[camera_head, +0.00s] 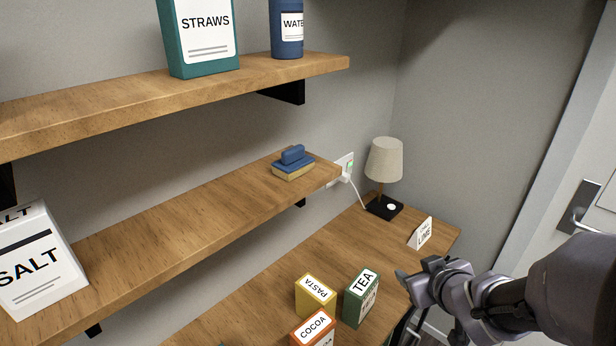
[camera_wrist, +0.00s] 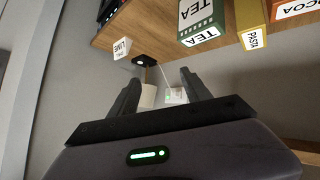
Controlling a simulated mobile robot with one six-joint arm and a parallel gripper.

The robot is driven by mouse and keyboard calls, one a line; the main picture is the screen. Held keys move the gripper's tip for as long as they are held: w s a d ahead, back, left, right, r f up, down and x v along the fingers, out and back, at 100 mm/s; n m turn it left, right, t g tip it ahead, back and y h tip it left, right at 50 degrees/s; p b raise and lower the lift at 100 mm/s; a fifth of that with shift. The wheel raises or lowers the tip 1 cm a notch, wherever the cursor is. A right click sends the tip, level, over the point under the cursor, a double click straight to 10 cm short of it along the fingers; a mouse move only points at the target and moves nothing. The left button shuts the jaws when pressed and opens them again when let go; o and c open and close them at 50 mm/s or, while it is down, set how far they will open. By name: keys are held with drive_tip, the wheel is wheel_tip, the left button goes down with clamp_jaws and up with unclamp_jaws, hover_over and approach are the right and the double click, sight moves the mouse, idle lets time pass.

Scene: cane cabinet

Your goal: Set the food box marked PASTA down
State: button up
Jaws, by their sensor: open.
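The yellow PASTA box (camera_head: 316,294) stands upright on the lower wooden surface, behind the orange COCOA box and left of the green TEA box. In the wrist view the PASTA box (camera_wrist: 251,24) shows at the top right, between TEA and COCOA. My gripper (camera_head: 403,283) is to the right of the TEA box, apart from the PASTA box. In the wrist view my gripper (camera_wrist: 158,92) has its fingers spread with nothing between them.
The TEA box (camera_head: 361,296) and COCOA box (camera_head: 313,328) stand close by. A lamp (camera_head: 384,160) and a small white LIME card (camera_head: 420,233) are farther back. The wooden surface (camera_head: 345,243) is clear in between. Shelves with SALT (camera_head: 38,262) and STRAWS (camera_head: 205,35) boxes hang left.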

drive_tip(key=a+f+n+y, duration=0.4)
drive_tip(key=a+f+y, duration=0.1)
drive_tip(key=f, duration=0.1)
drive_tip(key=n+g+y, duration=0.1)
drive_tip(key=n+y, duration=0.1)
drive_tip(key=y, duration=0.3)
approach(318, 291)
drive_tip(key=b+x, duration=0.4)
drive_tip(key=x, duration=0.1)
drive_tip(key=shift+a, duration=0.1)
drive_tip(key=b+x, duration=0.2)
drive_tip(key=x, duration=0.4)
drive_tip(key=shift+w+f+b, duration=0.1)
drive_tip(key=shift+w+b, duration=0.05)
drive_tip(key=shift+b, duration=0.15)
clamp_jaws()
